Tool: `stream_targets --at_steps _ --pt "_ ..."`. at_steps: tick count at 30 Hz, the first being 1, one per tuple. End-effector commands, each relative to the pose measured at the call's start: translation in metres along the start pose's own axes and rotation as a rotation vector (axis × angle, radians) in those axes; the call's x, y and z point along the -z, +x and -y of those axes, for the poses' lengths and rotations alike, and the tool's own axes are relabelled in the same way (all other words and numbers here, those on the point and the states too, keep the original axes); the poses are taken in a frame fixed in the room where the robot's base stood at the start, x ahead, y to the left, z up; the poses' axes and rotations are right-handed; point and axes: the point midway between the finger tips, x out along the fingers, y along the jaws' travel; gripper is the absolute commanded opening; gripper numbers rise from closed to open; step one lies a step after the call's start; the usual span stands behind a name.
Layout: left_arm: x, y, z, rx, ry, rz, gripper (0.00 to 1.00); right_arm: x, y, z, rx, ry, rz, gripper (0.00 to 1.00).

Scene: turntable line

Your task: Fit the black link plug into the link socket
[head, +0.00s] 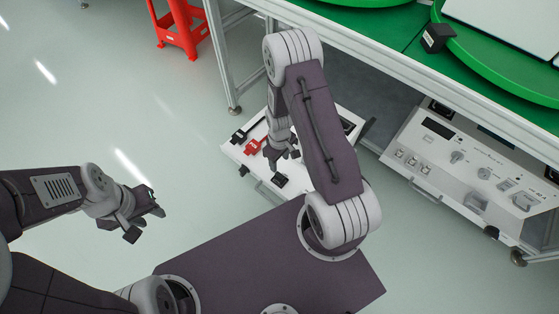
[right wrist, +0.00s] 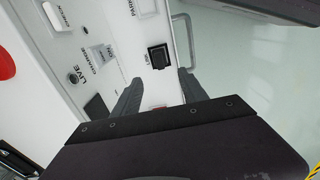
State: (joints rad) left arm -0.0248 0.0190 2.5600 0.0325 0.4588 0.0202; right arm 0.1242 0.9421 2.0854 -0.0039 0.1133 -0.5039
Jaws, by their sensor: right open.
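A white panel box (head: 237,153) stands low beside the bench. In the right wrist view, a square black piece (right wrist: 158,57) sits on the panel beside the word LINK, at the link socket. I cannot tell whether it is the bare socket or has the plug in it. My right gripper (head: 282,157) hangs over the panel; in the right wrist view its fingers (right wrist: 160,94) are apart with nothing between them, short of the black piece. A small black part (head: 240,136) lies at the panel's left edge. My left gripper (head: 146,220) is open and empty over bare floor.
A red part (head: 253,147) is on the panel near the black part. The bench (head: 375,64) carries green turntables (head: 510,70) and a black block (head: 436,38). A larger control panel (head: 470,160) stands below it. A red stool (head: 180,30) is behind; the left floor is free.

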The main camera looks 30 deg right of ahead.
Motion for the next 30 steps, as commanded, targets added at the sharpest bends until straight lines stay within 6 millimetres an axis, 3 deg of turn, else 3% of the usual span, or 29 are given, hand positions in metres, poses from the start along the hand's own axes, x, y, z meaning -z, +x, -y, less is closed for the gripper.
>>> stream_targets --at_steps 2,5,9,12,18,30 --pt "0.0 0.0 0.0 0.0 0.0 0.0 0.36 0.004 -0.025 0.003 -0.008 0.031 -0.016 0.5" --pt "0.0 0.0 0.0 0.0 0.0 0.0 0.36 0.002 -0.079 0.016 -0.016 0.117 -0.042 0.5" --pt "0.0 0.0 0.0 0.0 0.0 0.0 0.36 -0.02 -0.147 0.044 -0.014 0.257 -0.075 0.5" --pt "0.0 0.001 0.0 0.0 0.0 0.0 0.36 -0.041 -0.177 0.062 -0.009 0.337 -0.092 0.5" --pt "0.0 0.001 0.0 0.0 0.0 0.0 0.36 -0.061 -0.196 0.076 -0.001 0.407 -0.104 0.5" --pt "0.0 0.0 0.0 0.0 0.0 0.0 0.36 -0.06 -0.196 0.076 -0.001 0.408 -0.104 0.5"
